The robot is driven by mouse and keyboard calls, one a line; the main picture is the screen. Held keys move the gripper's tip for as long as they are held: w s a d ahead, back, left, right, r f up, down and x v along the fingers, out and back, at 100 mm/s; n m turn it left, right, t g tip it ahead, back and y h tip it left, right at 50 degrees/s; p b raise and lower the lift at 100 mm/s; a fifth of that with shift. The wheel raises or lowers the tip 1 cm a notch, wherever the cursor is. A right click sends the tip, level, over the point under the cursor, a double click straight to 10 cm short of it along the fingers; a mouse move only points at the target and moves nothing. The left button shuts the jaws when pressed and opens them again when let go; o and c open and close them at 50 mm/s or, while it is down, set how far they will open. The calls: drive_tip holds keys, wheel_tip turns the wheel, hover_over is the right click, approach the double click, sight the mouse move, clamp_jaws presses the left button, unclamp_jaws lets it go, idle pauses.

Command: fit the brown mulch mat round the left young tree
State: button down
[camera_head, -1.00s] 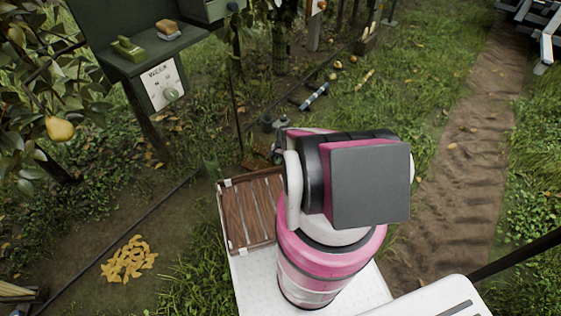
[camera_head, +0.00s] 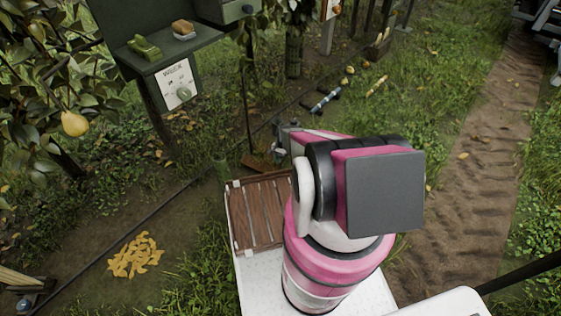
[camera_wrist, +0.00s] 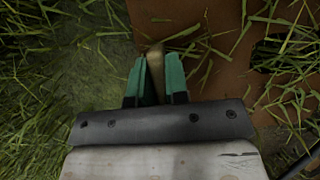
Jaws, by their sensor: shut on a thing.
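The brown mulch mat (camera_wrist: 215,30) fills the upper middle of the wrist view, flat and brown with grass over its edges. A dark opening shows at its right. My gripper (camera_wrist: 156,62) is at the mat's near left edge, its green fingers shut on a narrow tan tab that looks like part of the mat. In the head view, a small brown piece of the mat (camera_head: 256,163) shows low behind the crate, beside my gripper (camera_head: 278,152). A thin upright stem (camera_head: 246,105) stands just behind it, likely the left young tree. Whether the mat surrounds it is hidden.
A slatted wooden crate (camera_head: 232,220) sits on my base. A dark hose (camera_head: 120,235) crosses the ground at left, near a pile of yellow leaves (camera_head: 135,256). A green stand (camera_head: 165,55) is at upper left. A bare dirt track (camera_head: 475,170) runs at right.

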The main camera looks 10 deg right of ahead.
sight(267, 159)
drive_tip(key=shift+w+a, duration=2.4)
drive_tip(key=shift+a, duration=0.25)
drive_tip(key=shift+f, duration=0.95)
drive_tip(key=c, duration=1.1)
unclamp_jaws()
drive_tip(key=shift+o, duration=0.2)
drive_tip(key=shift+r, duration=0.1)
drive_tip(key=shift+r, duration=2.9)
